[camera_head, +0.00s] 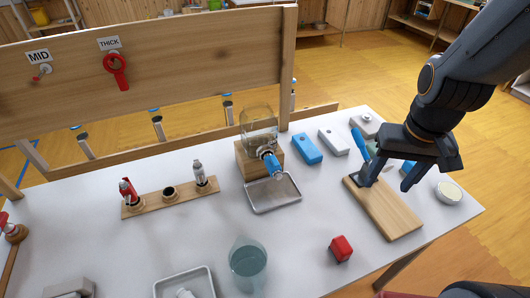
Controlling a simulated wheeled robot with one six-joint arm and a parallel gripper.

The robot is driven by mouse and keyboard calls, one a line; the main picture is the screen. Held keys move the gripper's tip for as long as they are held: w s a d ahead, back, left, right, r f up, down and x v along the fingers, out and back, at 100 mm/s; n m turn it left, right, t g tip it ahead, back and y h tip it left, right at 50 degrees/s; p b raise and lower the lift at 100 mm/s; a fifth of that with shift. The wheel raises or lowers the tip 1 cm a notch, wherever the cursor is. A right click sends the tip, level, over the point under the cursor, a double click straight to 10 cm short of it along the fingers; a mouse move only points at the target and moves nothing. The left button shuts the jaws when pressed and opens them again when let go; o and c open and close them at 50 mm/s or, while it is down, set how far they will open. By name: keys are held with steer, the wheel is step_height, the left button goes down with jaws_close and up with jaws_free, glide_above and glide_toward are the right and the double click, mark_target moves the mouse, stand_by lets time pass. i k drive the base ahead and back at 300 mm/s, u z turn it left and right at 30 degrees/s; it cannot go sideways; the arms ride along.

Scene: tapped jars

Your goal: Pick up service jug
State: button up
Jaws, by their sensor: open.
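A clear, bluish jug (248,266), which looks like the service jug, stands upright on the white table near its front edge. Its contents are hard to make out. My gripper (387,183) is open and empty at the right, over the far end of a wooden board (390,214). It is well to the right of the jug and behind it, not touching it. A glass jar (259,121) with a blue-handled tap (269,162) sits on a wooden block behind the jug.
A metal tray (273,207) lies below the tap. Another tray (166,290) is left of the jug, and a red block (341,248) is to its right. A wooden rack (150,205) holds taps. A tall wooden panel (180,60) stands behind.

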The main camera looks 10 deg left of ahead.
mark_target(247, 259)
steer(key=u, duration=0.25)
steer(key=k, duration=0.35)
steer(key=u, duration=0.7)
